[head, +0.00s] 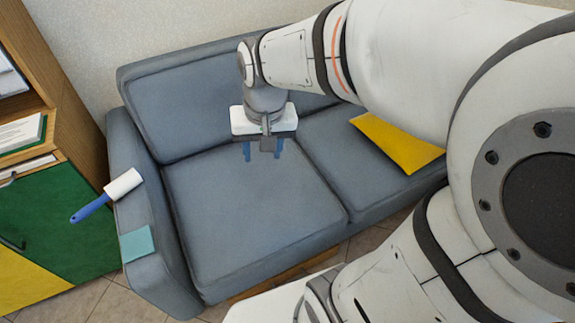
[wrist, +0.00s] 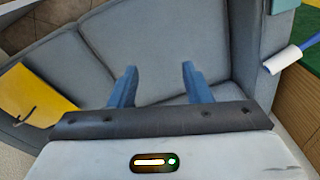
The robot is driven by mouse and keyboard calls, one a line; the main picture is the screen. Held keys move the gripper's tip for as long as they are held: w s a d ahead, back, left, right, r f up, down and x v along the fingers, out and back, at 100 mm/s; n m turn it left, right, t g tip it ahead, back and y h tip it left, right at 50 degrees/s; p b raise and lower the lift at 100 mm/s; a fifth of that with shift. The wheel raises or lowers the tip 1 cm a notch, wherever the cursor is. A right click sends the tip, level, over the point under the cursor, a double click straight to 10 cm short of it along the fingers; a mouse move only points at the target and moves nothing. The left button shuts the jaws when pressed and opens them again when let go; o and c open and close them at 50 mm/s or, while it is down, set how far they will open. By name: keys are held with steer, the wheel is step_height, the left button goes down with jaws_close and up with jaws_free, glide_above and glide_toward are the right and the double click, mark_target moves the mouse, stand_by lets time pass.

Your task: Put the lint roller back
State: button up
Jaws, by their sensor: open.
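The lint roller (head: 119,187) has a white roll and a blue handle. It lies across the left armrest of the grey sofa (head: 250,220), with its handle sticking out past the armrest's outer side. In the wrist view the lint roller (wrist: 287,60) shows at the right edge, partly cut off. My gripper (head: 262,152) is open and empty, with its blue fingers pointing down above the sofa seat, to the right of the lint roller and apart from it. The fingers (wrist: 155,85) also show apart in the wrist view.
A teal square (head: 137,244) lies on the front of the left armrest. A yellow piece (head: 397,143) lies on the right seat. A wooden shelf unit (head: 62,110) with a green and yellow front stands left of the sofa. The left seat cushion is clear.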

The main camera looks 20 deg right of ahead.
steer(key=s+d+f+n, duration=0.1)
steer(key=s+d+f, duration=0.1)
steer(key=s, duration=0.4)
steer(key=shift+s+d+n+h, duration=0.3)
steer(key=shift+d+n, duration=0.1)
steer(key=shift+d, duration=0.45)
